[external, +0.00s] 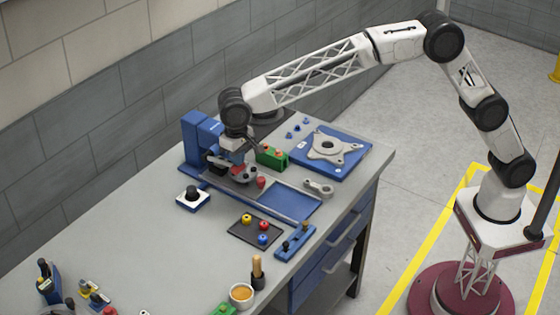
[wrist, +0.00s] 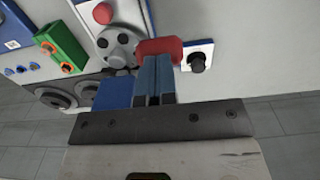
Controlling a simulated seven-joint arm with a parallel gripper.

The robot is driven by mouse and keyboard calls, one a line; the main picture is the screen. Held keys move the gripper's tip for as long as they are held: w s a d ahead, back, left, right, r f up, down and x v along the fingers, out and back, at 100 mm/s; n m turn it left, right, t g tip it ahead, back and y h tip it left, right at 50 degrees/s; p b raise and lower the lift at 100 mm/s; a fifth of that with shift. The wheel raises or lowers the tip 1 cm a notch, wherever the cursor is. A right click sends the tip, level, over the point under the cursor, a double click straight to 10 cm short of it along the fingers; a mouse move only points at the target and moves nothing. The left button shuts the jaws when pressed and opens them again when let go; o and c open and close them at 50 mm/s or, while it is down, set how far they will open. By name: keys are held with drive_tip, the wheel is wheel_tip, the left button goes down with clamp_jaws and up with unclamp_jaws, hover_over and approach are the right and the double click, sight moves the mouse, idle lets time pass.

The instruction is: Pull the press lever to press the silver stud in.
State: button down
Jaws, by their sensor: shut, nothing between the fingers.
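The blue press (external: 197,138) stands at the back of the bench, with my wrist in front of its head. My gripper (external: 236,162) is low at the press and shut. In the wrist view its two blue fingers (wrist: 153,75) are together with nothing between them. Their tips are at a red grip (wrist: 160,47), which looks like the lever's handle; I cannot tell whether they touch it. A grey round part with holes (wrist: 117,46) lies just left of the tips; it also shows under the press (external: 247,174). I cannot make out the silver stud.
A red knob (external: 261,182) and a green block (external: 271,156) are close to the press. A white-and-blue box with a black knob (external: 192,197) stands at left. A blue fixture (external: 335,165) is at right. A dark tray (external: 243,236) lies in front.

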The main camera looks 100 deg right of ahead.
sight(238, 169)
drive_tip(key=shift+f, duration=0.3)
drive_tip(key=shift+s+f, duration=0.1)
drive_tip(key=shift+f, duration=0.2)
drive_tip(key=shift+a+f, duration=0.1)
drive_tip(key=shift+f, duration=1.8)
idle(1.1)
drive_tip(key=shift+r, duration=0.1)
drive_tip(key=shift+r, duration=2.5)
